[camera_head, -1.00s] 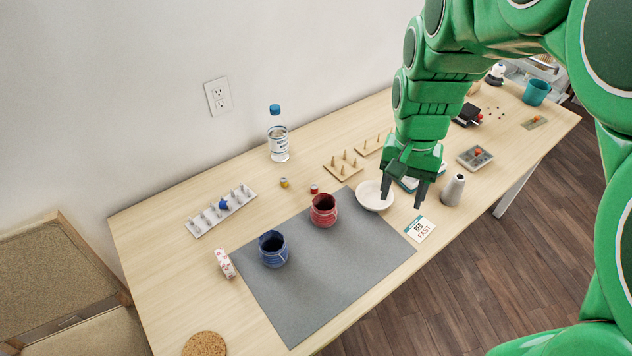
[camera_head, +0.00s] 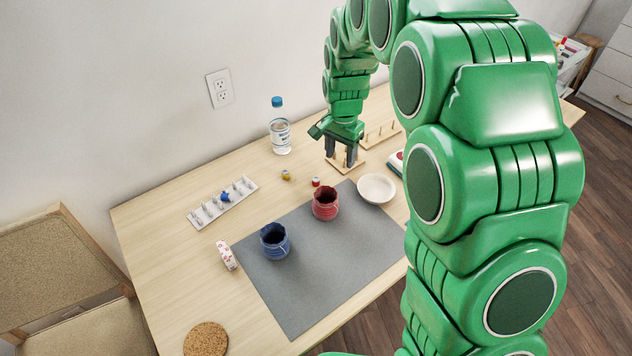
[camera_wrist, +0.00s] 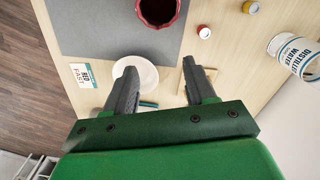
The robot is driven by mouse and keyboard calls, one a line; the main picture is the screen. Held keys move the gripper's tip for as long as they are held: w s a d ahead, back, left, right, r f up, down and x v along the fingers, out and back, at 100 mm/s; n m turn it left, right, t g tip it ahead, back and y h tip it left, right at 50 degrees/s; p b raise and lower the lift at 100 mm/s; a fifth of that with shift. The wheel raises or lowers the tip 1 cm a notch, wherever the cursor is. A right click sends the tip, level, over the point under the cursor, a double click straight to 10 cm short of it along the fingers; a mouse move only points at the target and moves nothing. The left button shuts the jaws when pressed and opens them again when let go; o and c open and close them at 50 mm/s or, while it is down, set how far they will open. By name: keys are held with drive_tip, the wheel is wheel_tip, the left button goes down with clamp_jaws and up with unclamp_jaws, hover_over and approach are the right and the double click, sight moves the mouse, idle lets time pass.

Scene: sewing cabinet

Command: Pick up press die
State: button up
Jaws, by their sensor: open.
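I cannot tell for sure which thing is the press die. Two small round pieces lie on the table left of my gripper in the head view: one yellow-topped (camera_head: 286,175) and one red-topped (camera_head: 316,182). In the wrist view, the red-topped piece (camera_wrist: 204,32) and the yellow-topped piece (camera_wrist: 250,7) lie beyond the fingertips, to the right.
A water bottle (camera_head: 280,128) stands left of my gripper. Red (camera_head: 325,205) and blue (camera_head: 274,242) pots stand on the grey mat (camera_head: 325,275). A metal peg rack (camera_head: 215,211) and a patterned roll (camera_head: 226,256) lie further left. My arm hides the table's right side.

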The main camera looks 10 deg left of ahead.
drive_tip(key=m, duration=0.1)
hover_over(316, 179)
drive_tip(key=f, duration=0.8)
drive_tip(key=shift+s+d, duration=0.15)
drive_tip(key=shift+s, duration=0.05)
drive_tip(key=shift+w+f, duration=0.1)
drive_tip(key=shift+f, duration=3.7)
clamp_jaws()
